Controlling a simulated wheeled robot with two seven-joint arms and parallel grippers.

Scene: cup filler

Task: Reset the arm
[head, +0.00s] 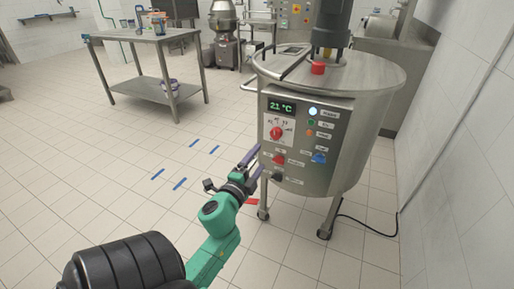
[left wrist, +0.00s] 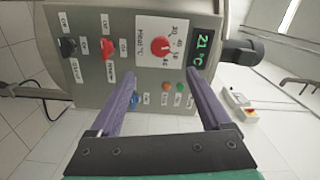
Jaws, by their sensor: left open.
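My left arm is green and reaches from the bottom of the head view toward a steel tank on legs (head: 345,120). My left gripper (head: 253,160) has purple fingers and is open and empty, just in front of the lower left of the tank's control panel (head: 340,125). In the left wrist view the open fingers (left wrist: 165,85) point at the panel, which appears rotated, with nothing between them. The panel has a red heat dial (head: 276,133), a display (head: 282,107) reading 21 °C, and red, blue and black knobs. My right gripper is not in view.
A steel table (head: 150,38) with small items stands at the back left. A mixer (head: 224,30) stands behind. A black cable (head: 370,228) runs along the floor to the right wall. The tiled floor at left is open, with blue tape marks (head: 180,184).

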